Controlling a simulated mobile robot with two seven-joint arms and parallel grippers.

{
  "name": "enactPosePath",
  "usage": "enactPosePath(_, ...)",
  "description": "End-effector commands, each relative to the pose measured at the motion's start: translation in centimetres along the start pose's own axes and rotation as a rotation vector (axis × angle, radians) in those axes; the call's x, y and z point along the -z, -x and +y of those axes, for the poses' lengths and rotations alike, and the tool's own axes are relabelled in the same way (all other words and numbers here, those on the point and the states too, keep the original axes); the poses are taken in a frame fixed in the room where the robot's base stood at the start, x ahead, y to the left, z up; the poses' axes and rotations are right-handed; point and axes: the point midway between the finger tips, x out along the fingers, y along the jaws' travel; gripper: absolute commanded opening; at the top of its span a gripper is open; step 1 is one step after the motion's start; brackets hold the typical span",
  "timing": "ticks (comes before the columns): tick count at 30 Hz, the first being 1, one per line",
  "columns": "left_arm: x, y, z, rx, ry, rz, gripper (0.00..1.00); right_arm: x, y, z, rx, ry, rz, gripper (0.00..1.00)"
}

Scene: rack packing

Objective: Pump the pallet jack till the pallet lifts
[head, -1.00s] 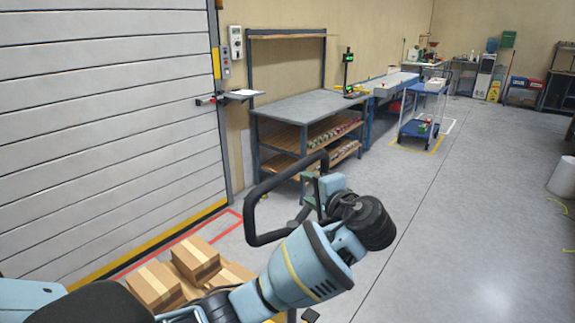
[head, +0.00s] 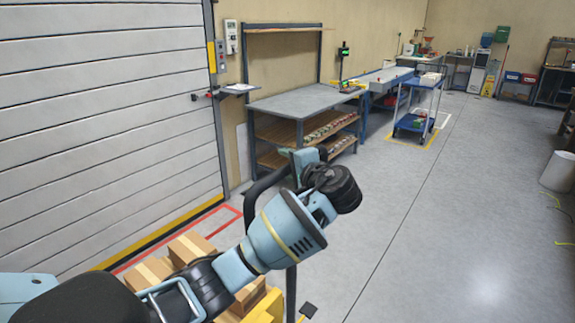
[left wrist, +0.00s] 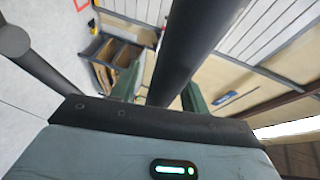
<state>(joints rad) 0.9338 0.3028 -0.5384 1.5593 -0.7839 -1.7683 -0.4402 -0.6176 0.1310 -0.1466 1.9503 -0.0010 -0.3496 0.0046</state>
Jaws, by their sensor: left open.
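The pallet jack's black handle (head: 262,190) rises in front of my left arm in the head view, partly hidden by it. Part of the jack's yellow body (head: 266,308) shows at the bottom. My left gripper (head: 303,160) is at the upper part of the handle. In the left wrist view, a thick black handle bar (left wrist: 185,50) passes between the spread green fingers of the left gripper (left wrist: 160,92). The jaws are open, around the bar but not closed on it. Cardboard boxes (head: 188,247) sit low at the left; the pallet under them is hidden. My right gripper is out of view.
A roller door (head: 100,120) and red floor lines (head: 160,246) lie at the left. A workbench (head: 300,102) stands beyond the handle, with a blue cart (head: 410,123) farther back.

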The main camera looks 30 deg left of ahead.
Motion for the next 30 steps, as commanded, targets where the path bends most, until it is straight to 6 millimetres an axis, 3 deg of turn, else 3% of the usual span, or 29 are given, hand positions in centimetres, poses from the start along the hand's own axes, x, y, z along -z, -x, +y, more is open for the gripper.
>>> enactPosePath(9,-0.01,-0.32,0.03,-0.001,0.0,0.0,0.45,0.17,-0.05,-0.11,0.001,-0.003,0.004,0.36)
enactPosePath(20,0.0,-0.29,0.03,0.0,0.0,0.0,0.0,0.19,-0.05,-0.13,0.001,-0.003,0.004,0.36)
enactPosePath(30,0.11,-0.33,0.08,0.002,-0.002,0.0,0.0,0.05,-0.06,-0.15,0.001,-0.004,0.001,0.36)
